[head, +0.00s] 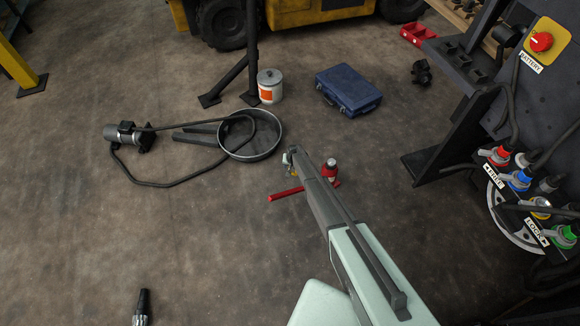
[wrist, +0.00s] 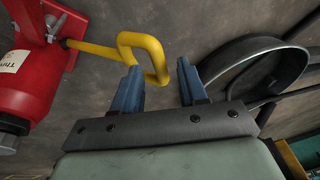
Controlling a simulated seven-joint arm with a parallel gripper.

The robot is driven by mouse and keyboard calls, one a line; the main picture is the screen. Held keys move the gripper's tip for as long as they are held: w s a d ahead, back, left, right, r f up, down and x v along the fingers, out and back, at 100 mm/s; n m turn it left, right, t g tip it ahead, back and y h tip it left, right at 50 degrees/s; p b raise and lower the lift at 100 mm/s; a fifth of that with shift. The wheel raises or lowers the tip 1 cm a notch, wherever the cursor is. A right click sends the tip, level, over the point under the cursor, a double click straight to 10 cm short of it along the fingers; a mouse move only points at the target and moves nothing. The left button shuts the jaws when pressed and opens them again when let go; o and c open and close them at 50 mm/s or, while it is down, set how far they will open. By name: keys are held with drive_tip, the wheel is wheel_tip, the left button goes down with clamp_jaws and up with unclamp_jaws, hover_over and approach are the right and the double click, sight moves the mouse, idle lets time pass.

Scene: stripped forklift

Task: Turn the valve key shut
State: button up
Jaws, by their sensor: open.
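The valve key is a bent yellow rod with a squared loop (wrist: 140,42) in the wrist view. Its straight shank runs left to the red jack (wrist: 28,80), which has a white label and a grey metal fitting. In the head view the red jack (head: 330,168) stands on the floor, partly hidden by my arm. My gripper (wrist: 158,66) is open, with two blue fingers. The loop's lower right end shows between the fingertips, and its left part lies by the left finger. Contact cannot be told. In the head view my gripper (head: 290,164) is small and mostly hidden beside the jack.
A red bar (head: 285,194) lies on the floor by the jack. A round grey pan (head: 278,145), a white can (head: 270,86) and a blue case (head: 347,90) stand beyond. A dark panel stand with valves is at the right.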

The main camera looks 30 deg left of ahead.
drive_tip(key=v, duration=1.2)
drive_tip(key=shift+r, duration=0.3)
wheel_tip(320, 180, up, 15)
idle(0.4)
